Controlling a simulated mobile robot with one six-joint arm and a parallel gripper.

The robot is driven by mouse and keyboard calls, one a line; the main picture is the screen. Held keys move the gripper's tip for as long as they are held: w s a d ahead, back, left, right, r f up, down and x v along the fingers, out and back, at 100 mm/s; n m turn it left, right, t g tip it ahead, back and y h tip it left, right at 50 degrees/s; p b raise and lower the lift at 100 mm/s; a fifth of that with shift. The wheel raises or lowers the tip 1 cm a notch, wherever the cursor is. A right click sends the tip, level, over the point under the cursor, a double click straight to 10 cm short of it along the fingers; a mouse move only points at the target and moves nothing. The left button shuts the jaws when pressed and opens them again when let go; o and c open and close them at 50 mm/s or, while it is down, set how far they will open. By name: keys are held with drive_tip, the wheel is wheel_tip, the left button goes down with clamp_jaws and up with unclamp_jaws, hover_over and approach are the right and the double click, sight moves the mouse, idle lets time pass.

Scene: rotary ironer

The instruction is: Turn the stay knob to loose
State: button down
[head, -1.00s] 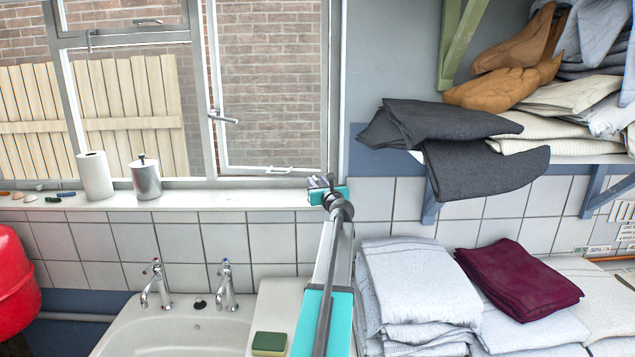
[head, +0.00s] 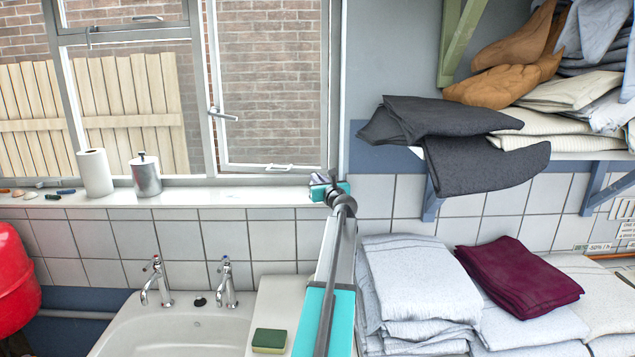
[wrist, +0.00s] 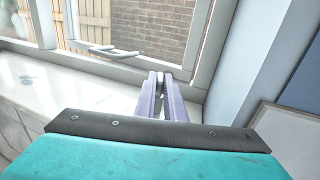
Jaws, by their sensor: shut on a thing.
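The stay knob is at the foot of the right-hand window (head: 272,90), just above the sill. My gripper (head: 321,180) is there, at the window's lower right corner. In the wrist view its two pale purple fingers (wrist: 160,82) reach to the bottom window frame (wrist: 180,72) and are close together, with a narrow gap. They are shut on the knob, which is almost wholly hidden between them. I cannot read the knob's turn position. A pale metal handle (wrist: 113,50) on the bottom frame is left of the fingers, apart from them; it also shows in the head view (head: 278,168).
The white sill (head: 230,195) is clear left of my gripper up to a metal canister (head: 145,176) and a paper roll (head: 95,174). Dark folded cloths (head: 480,170) overhang a shelf on the right. Taps (head: 228,284) and a sink (head: 180,330) are below.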

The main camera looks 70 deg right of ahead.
drive_tip(key=shift+s+n+t+y+b, duration=0.15)
drive_tip(key=shift+n+t+y+b, duration=0.35)
drive_tip(key=shift+t, duration=0.1)
drive_tip(key=c, duration=1.8)
unclamp_jaws()
drive_tip(key=shift+c, duration=0.2)
drive_tip(key=b+v, duration=0.3)
drive_tip(key=v, duration=1)
drive_tip(key=shift+s+a, duration=0.2)
drive_tip(key=shift+s, duration=0.15)
